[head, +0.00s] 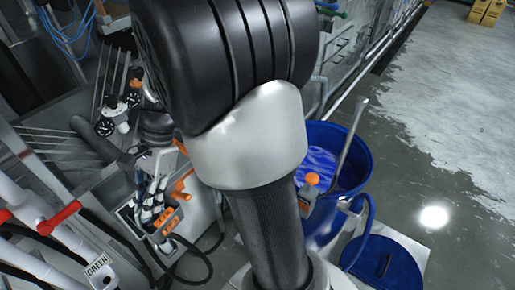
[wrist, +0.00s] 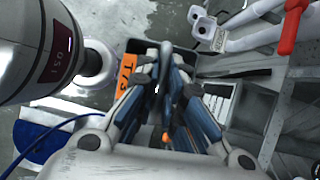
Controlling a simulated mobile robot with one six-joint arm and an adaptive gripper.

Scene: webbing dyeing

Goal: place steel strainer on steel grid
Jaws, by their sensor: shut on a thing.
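My gripper (wrist: 166,78) has its blue-grey fingers close together in the wrist view, shut on a slim grey piece. It is likely the steel strainer, but its bowl is not clear and the fingers cover most of it. In the head view my gripper (head: 152,200) is at the lower left, above a dark box, partly behind cables. Thin parallel metal rods (head: 45,135) run at the left of the head view; I cannot tell whether they are the steel grid.
The dark box carries an orange label (wrist: 125,72). A blue barrel (head: 352,165) and a blue lid (head: 382,262) stand to the right. White pipes with a red lever (head: 62,217) are at the lower left. The floor (head: 450,120) at right is open.

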